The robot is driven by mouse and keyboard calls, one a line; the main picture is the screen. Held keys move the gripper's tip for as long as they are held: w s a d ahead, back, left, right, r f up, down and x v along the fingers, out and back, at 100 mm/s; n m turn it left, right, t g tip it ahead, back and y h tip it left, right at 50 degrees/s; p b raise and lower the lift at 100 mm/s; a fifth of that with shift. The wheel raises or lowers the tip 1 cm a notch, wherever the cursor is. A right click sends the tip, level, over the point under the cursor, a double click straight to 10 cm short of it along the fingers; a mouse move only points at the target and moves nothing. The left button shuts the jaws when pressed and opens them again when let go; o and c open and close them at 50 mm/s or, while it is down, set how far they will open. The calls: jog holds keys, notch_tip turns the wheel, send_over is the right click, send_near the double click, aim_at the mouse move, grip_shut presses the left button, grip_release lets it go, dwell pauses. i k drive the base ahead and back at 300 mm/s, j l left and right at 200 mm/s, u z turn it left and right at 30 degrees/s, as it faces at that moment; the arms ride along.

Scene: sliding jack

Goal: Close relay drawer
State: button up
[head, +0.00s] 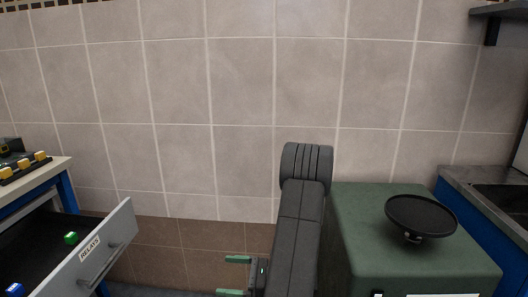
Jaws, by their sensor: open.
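The relay drawer (68,262) stands pulled out from the cabinet at the lower left. Its pale front panel carries a "RELAYS" label and a grey bar handle (100,268). The lower part of the drawer is cut off by the picture edge.
The workbench (40,172) above the drawer holds a black strip with yellow blocks (22,167). A green cabinet (350,235) with a black round pan-like object (421,216) stands right of my arm. A tiled wall closes the back. Space shows between drawer and gripper.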

aim_at(35, 255)
jog(key=l+u, duration=0.2)
jog(key=u, duration=3.05)
jog(key=l+z, duration=0.15)
jog(key=l, duration=0.1)
